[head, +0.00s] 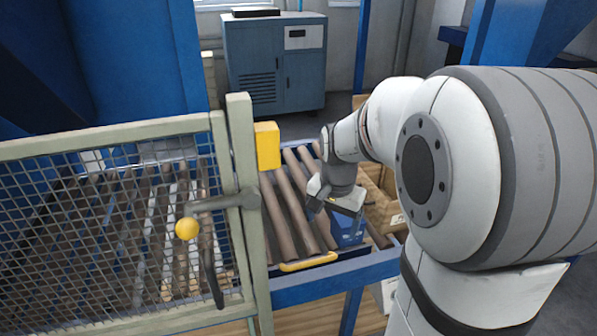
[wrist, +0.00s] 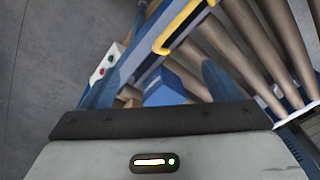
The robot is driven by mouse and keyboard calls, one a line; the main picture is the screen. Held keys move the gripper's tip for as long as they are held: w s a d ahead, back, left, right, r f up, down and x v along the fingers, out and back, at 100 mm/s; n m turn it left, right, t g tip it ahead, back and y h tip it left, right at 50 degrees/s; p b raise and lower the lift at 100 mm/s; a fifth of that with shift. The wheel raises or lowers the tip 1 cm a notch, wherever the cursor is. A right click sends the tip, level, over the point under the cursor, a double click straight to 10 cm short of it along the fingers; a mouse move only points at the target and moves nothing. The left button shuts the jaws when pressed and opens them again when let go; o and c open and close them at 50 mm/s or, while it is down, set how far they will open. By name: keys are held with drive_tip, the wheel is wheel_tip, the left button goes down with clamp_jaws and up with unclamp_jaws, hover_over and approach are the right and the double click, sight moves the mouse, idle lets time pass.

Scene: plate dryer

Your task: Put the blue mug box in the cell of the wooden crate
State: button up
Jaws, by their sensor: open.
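The blue mug box (head: 348,230) stands on the roller conveyor, near its front edge, just below my gripper (head: 338,203). In the wrist view the blue mug box (wrist: 166,84) shows between the two fingers of my gripper (wrist: 163,80). The fingers are apart, with visible room beside the box. I cannot tell how far down they reach along it. The wooden crate (head: 380,207) is to the right of the box, partly hidden behind my arm. Its cell is not clearly visible.
The roller conveyor (head: 290,205) has a yellow handle (head: 308,262) at its front edge. A mesh guard door (head: 120,230) with a post stands to the left, and a yellow box (head: 267,145) is mounted beside it. A blue-grey cabinet (head: 262,70) stands behind.

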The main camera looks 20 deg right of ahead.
drive_tip(key=shift+o, duration=0.8)
drive_tip(key=w+d+f+m+p, duration=0.1)
drive_tip(key=w+d+m, duration=0.3)
drive_tip(key=w, duration=0.2)
drive_tip(key=shift+d+f+g, duration=0.25)
drive_tip(key=shift+f+g, duration=0.05)
drive_tip(key=shift+f, duration=0.1)
drive_tip(key=m+p, duration=0.2)
drive_tip(key=m, duration=0.3)
hover_over(348, 222)
drive_tip(key=w, duration=0.1)
drive_tip(key=shift+g, duration=0.3)
drive_tip(key=f, duration=0.3)
drive_tip(key=d+f, duration=0.1)
drive_tip(key=shift+w+f, duration=0.2)
drive_tip(key=shift+f, duration=0.15)
drive_tip(key=shift+w+d+f, duration=0.1)
drive_tip(key=shift+d+f, duration=0.05)
drive_tip(key=shift+f, duration=0.15)
wheel_tip(348, 222, down, 8)
drive_tip(key=shift+w+r+p, duration=0.15)
drive_tip(key=shift+r+p, duration=0.05)
drive_tip(key=shift+p, duration=0.5)
drive_tip(key=shift+c, duration=0.4)
drive_tip(key=shift+r, duration=0.15)
drive_tip(key=c, duration=1.3)
